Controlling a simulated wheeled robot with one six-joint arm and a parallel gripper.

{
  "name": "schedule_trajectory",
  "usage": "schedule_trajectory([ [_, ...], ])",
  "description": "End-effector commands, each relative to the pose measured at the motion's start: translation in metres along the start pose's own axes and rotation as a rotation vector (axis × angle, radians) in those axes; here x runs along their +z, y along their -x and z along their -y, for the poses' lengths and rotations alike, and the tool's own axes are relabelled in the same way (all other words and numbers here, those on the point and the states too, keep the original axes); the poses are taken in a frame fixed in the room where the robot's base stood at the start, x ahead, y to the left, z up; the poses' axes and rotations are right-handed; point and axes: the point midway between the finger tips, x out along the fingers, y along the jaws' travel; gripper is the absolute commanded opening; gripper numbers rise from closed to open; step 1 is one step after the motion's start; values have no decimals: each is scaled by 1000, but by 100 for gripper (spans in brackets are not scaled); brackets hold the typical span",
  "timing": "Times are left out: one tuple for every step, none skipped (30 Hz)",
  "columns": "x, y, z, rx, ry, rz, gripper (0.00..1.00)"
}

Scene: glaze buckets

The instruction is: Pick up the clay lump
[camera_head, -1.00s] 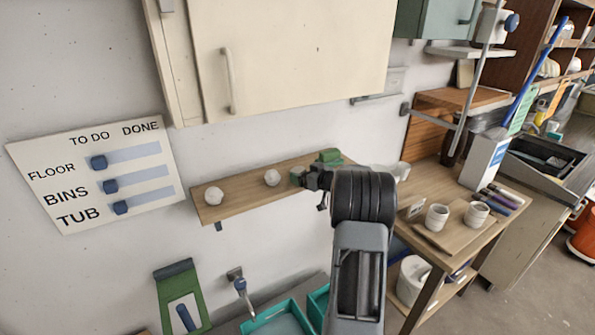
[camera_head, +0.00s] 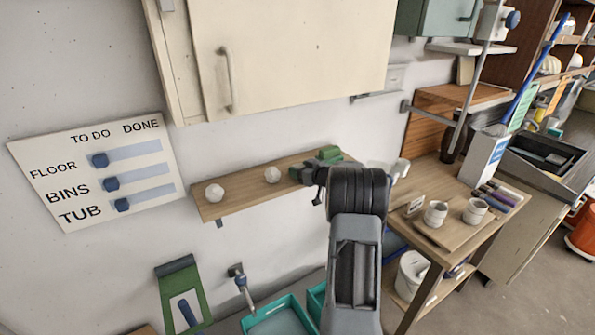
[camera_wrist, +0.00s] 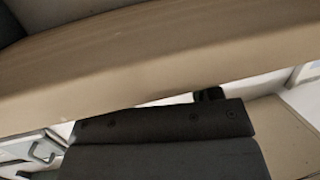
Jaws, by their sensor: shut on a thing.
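Two whitish, faceted round lumps, the left lump (camera_head: 214,193) and the middle lump (camera_head: 272,174), sit on the wooden wall shelf (camera_head: 240,193). My gripper (camera_head: 317,165), with green fingers, is at the shelf's right part, to the right of both lumps and apart from them. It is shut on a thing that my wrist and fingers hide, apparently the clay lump. In the wrist view the shelf (camera_wrist: 160,50) crosses the top, with a dark part of my gripper below; neither fingertips nor held thing show there.
A cream cupboard (camera_head: 290,60) hangs above the shelf. A wooden table (camera_head: 455,225) with two white cups (camera_head: 436,213) stands at the right. Teal trays (camera_head: 278,320) lie below. A chart board (camera_head: 95,172) is on the wall at the left.

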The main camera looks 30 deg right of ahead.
Motion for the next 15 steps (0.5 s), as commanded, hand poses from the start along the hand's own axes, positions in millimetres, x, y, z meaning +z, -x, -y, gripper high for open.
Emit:
schedule_trajectory([
  [0,0,0,0,0,0,36],
  [0,0,0,0,0,0,34],
  [0,0,0,0,0,-1,33],
  [0,0,0,0,0,-1,33],
  [0,0,0,0,0,-1,33],
  [0,0,0,0,0,-1,33],
  [0,0,0,0,0,-1,33],
  [0,0,0,0,0,-1,33],
  [-1,0,0,0,0,-1,33],
  [-1,0,0,0,1,-1,33],
  [-2,0,0,0,1,-1,33],
  [-4,1,0,0,1,-1,33],
  [-5,1,0,0,1,-1,33],
  [-7,1,0,0,2,-2,33],
  [-10,2,0,1,3,-2,33],
])
